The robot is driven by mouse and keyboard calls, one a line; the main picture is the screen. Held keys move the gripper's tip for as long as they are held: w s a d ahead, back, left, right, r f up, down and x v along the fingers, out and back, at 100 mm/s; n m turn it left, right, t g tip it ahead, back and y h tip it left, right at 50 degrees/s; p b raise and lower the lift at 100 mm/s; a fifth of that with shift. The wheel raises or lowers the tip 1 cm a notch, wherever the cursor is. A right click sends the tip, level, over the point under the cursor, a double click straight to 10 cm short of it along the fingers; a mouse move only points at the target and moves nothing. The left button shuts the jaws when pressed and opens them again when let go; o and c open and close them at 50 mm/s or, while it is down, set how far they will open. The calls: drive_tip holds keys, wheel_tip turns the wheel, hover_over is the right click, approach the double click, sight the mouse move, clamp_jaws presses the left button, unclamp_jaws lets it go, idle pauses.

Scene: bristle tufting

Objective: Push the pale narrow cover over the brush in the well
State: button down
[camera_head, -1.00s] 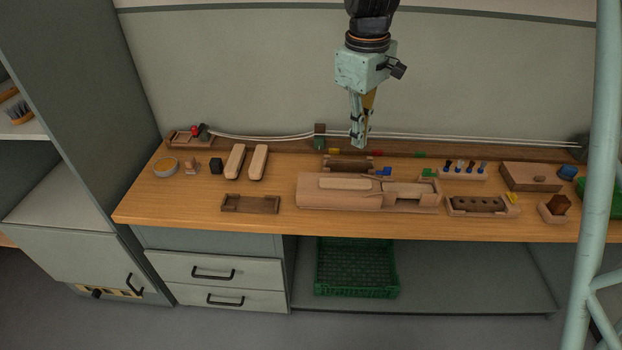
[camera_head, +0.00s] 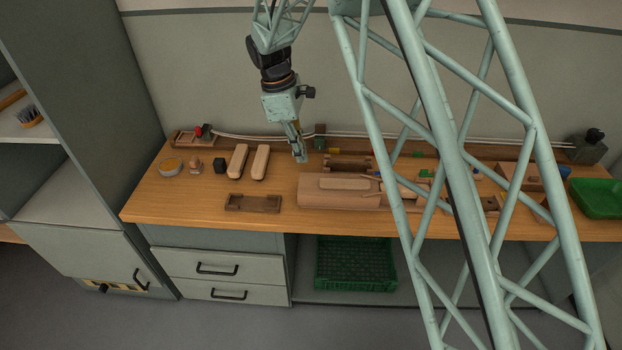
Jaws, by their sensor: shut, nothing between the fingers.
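A long wooden fixture (camera_head: 315,198) lies on the bench. A pale narrow piece (camera_head: 345,183), which looks like the cover, lies lengthwise on its left part. The well at the fixture's right end is mostly behind my arm's lattice, with a pale piece (camera_head: 398,191) partly showing there; I cannot make out the brush clearly. My gripper (camera_head: 301,160) points down, shut and empty, behind and left of the cover, apart from it. Its exact height above the bench is hard to tell.
Two pale rounded blocks (camera_head: 237,161) (camera_head: 260,162) stand left of my gripper. An empty dark tray (camera_head: 252,203) lies in front of them. A dark wooden holder (camera_head: 347,163) sits behind the fixture. My arm hides much of the bench's right side; a green bin (camera_head: 597,198) is at far right.

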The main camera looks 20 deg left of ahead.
sight(316, 188)
drive_tip(key=a+f, duration=0.1)
drive_tip(key=a+f+n, duration=0.1)
drive_tip(key=shift+s+a, duration=0.15)
drive_tip(key=shift+a, duration=0.2)
drive_tip(key=shift+f, duration=0.15)
drive_tip(key=x, duration=1)
drive_tip(key=shift+d+b, duration=0.15)
drive_tip(key=shift+b, duration=0.25)
drive_tip(key=d, duration=0.1)
drive_tip(key=w+d, duration=0.1)
drive_tip(key=shift+d, duration=0.4)
drive_tip(key=shift+w+d, duration=0.1)
drive_tip(key=shift+d, duration=0.45)
